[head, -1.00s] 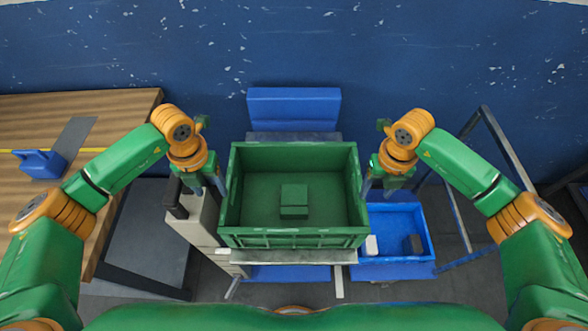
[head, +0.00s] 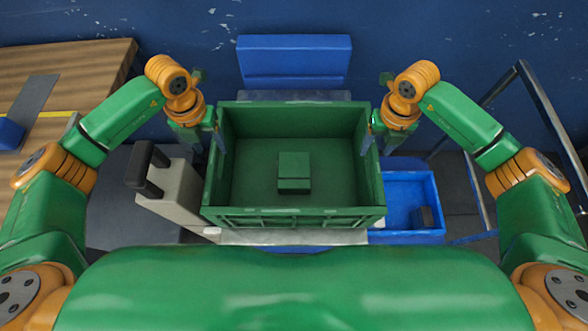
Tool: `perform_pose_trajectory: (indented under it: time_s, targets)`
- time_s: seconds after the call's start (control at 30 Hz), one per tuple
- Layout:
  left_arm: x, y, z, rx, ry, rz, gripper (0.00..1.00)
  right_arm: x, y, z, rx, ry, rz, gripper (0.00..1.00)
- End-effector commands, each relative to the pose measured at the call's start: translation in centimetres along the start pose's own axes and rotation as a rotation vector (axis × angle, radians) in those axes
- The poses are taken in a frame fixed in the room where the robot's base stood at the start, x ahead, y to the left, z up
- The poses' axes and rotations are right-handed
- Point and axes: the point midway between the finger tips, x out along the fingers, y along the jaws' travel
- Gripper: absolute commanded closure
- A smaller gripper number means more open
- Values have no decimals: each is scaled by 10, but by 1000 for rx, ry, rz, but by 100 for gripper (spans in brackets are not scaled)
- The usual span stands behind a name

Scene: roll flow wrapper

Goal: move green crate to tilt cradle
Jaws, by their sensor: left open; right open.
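The open-topped green crate (head: 326,208) stands upright in the middle of the head view, with a small green box (head: 294,172) inside. My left gripper (head: 217,142) is open at the crate's left wall, near its back corner. My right gripper (head: 370,142) is open at the right wall, at about the same depth. At each side a finger overlaps the wall in the view; whether the fingers touch it I cannot tell. The crate rests over a grey metal ledge (head: 290,237) and hides most of its support. I cannot tell which part is the tilt cradle.
A blue panel (head: 295,61) stands behind the crate. A beige unit with a black handle (head: 146,167) is at the left. A wooden table (head: 75,75) is further left.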

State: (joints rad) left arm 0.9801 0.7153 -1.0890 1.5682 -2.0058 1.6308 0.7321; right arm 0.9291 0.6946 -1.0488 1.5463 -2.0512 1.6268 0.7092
Motion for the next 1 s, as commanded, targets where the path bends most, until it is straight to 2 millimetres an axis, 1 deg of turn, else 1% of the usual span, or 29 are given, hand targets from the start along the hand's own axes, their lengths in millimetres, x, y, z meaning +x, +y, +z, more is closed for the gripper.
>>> perform_pose_trajectory:
  time_s: [0.13, 0.23, 0.5, 0.63, 0.77, 1.0]
  targets:
    - [0, 0, 0, 0, 1, 0, 41, 0, 0, 0, 0, 1, 0, 41]
    - [8, 0, -1, -1, 4, 0, 41, 7, 0, 0, 1, 3, 0, 41]
    - [50, 0, -1, -1, 4, 0, 41, 50, 0, -1, 0, 4, 0, 41]
    - [64, 0, 0, 0, 2, 0, 41, 64, 0, 0, 1, 2, 1, 41]
    - [70, 0, 0, 0, 1, 0, 41, 70, 0, 0, 0, 1, 0, 41]
    - [70, 0, 0, 0, 0, 0, 41, 70, 0, 0, 0, 0, 0, 41]
